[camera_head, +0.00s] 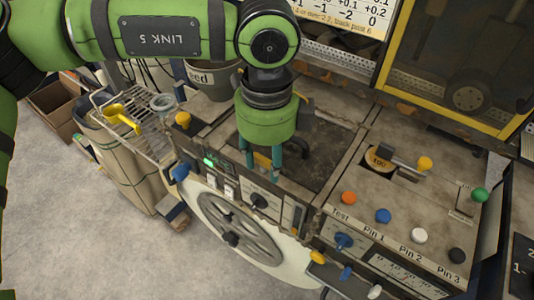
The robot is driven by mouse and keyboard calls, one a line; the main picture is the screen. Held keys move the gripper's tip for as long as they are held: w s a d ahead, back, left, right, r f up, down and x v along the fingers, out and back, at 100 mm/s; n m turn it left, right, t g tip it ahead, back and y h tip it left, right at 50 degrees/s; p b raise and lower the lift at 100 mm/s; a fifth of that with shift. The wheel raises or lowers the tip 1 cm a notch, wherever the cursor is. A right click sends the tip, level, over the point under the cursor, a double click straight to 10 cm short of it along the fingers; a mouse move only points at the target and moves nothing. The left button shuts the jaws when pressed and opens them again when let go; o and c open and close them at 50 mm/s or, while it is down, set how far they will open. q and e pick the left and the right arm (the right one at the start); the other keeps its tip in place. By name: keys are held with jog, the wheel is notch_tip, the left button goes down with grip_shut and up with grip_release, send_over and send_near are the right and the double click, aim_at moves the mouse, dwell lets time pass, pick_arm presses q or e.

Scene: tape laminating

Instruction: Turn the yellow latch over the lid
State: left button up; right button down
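My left gripper (263,160) points down over the front edge of the worn machine (335,165), above its front panel of switches and dials. A yellow knob (183,119) sits on the machine's left corner, left of the gripper. Another yellow knob (425,163) tops a lever at the right, and a yellow-tipped handle (317,257) sticks out low at the front. I cannot tell which is the latch. The dark top panel behind the gripper is partly hidden by my arm, and I cannot tell whether it is the lid. My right gripper is not in view.
A large grey wheel (240,238) fills the lower front. Orange, blue, white and black buttons (383,215) and a green knob (480,194) are at the right. A bucket (212,80) and a wire rack (137,140) stand at the left. The floor at lower left is clear.

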pick_arm(q)
grip_shut()
